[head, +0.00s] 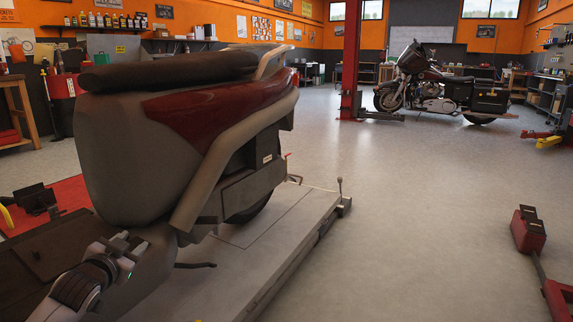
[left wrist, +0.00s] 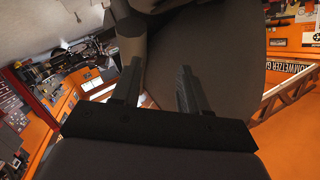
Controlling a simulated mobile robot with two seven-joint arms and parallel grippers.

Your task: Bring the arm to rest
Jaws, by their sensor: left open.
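My left arm comes in at the lower left of the head view, close beside the grey and dark red motorcycle (head: 215,115) on the near lift. In the left wrist view my left gripper (left wrist: 158,82) is open, with its two dark fingers apart and nothing between them. A large dark rounded surface (left wrist: 230,50) fills the view beyond the fingers; it looks like part of the motorcycle, and I cannot tell whether they touch. My right gripper is in neither view.
The near lift platform (head: 290,225) reaches to the middle of the floor, with a small lever at its edge. A red lift arm (head: 528,232) lies at the right. Another motorcycle (head: 440,90) stands by a red post (head: 350,60). The floor between (head: 420,190) is clear.

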